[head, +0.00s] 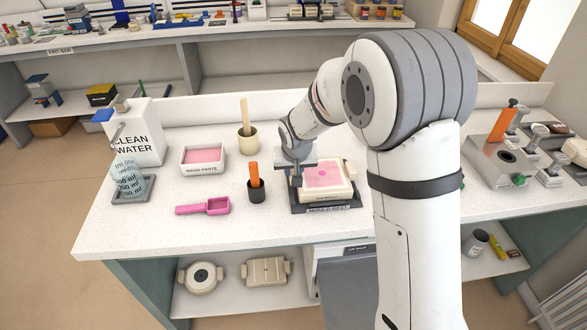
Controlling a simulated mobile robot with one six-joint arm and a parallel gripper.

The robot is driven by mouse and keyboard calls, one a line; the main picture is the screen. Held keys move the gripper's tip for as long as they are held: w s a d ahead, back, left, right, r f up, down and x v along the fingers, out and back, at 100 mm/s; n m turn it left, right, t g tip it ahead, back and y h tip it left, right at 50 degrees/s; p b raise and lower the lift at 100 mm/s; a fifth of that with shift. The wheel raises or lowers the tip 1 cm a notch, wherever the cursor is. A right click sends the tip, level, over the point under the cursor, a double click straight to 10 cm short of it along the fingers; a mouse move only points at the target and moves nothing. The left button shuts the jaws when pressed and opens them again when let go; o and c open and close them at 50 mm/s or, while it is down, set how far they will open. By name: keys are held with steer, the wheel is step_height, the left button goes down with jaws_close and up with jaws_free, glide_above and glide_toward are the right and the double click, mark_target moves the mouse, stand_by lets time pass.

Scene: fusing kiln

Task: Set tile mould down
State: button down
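The tile mould (340,192) is a cream square block with a pink, speckled fill. It is on or just above a dark rest (328,210) with a partly readable label on its front edge; I cannot tell whether it touches. My gripper (297,181) points down at the mould's left edge, with its fingers low beside it. The far finger and any contact with the mould are hidden, so I cannot tell whether it is shut on the mould.
Left of the rest stand a dark cup (256,194) with an orange-handled tool, a pink scoop (205,207), a tray of pink paste (203,159) and a cream pot (247,140). A water jug (137,130) stands far left. The front left counter is clear.

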steer(key=c, duration=1.7)
jaws_free()
steer(key=shift+f, duration=0.15)
steer(key=o, duration=0.4)
steer(key=shift+o, duration=0.2)
steer(key=shift+r, duration=0.3)
steer(key=a+b+v, duration=0.1)
steer(key=v, duration=1.1)
steer(key=s+d+r+m+g, duration=0.1)
steer(key=s+d+m, duration=0.1)
steer(key=s+d, duration=1.8)
steer(key=s, duration=0.4)
steer(key=shift+d+g+h, duration=0.3)
steer(key=shift+d+h, duration=0.05)
steer(key=shift+h, duration=0.05)
